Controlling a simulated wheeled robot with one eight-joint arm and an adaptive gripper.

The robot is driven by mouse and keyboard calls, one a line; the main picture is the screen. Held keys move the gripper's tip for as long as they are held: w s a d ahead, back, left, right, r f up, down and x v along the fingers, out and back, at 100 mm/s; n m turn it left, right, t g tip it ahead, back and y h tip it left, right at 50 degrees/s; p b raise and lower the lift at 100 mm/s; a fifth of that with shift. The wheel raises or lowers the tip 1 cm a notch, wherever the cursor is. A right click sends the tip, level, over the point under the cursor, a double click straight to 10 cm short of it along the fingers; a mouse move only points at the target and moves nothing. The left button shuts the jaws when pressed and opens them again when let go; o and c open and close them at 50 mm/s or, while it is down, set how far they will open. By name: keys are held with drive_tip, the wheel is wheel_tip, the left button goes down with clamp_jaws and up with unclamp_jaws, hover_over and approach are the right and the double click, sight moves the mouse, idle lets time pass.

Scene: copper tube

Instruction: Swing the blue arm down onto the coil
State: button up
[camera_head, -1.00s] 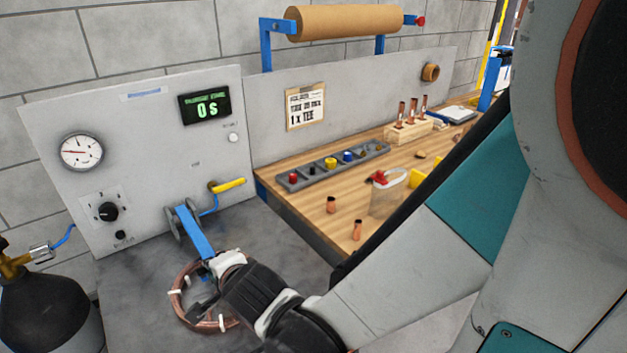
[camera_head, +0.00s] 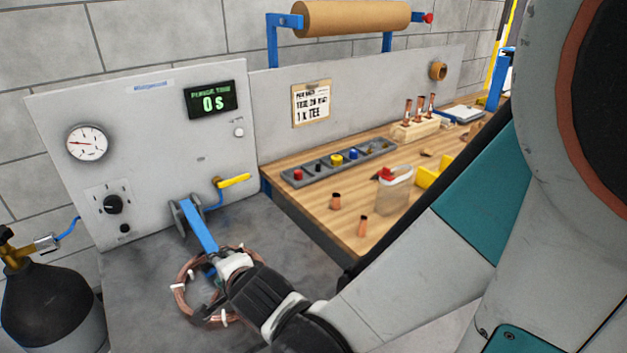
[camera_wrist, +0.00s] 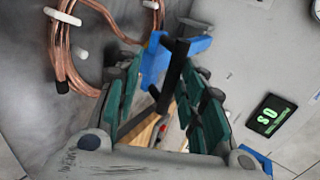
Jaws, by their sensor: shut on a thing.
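The blue arm (camera_head: 203,232) slopes down from its mount on the grey panel to my gripper, above the far side of the coil. The coil (camera_head: 181,303) is a ring of copper tube with white ties, lying on the grey table. My gripper (camera_head: 216,266) is shut on the blue arm at its lower end, over the coil. In the wrist view the gripper's teal fingers (camera_wrist: 163,88) lie either side of a dark bar joined to the blue arm (camera_wrist: 156,62). The coil (camera_wrist: 62,50) shows at upper left there. The exact contact is partly hidden.
The grey panel (camera_head: 160,150) carries a gauge, a knob, a display reading 0 S and a yellow-handled valve (camera_head: 234,181). A gas bottle (camera_head: 50,305) stands at left. The wooden bench (camera_head: 300,205) at right holds copper fittings and a bottle.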

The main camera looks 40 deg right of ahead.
drive_tip(key=shift+s, duration=0.25)
drive_tip(key=v, duration=1.1)
drive_tip(key=shift+r, duration=0.3)
idle(0.5)
drive_tip(key=shift+s, duration=0.15)
idle(0.4)
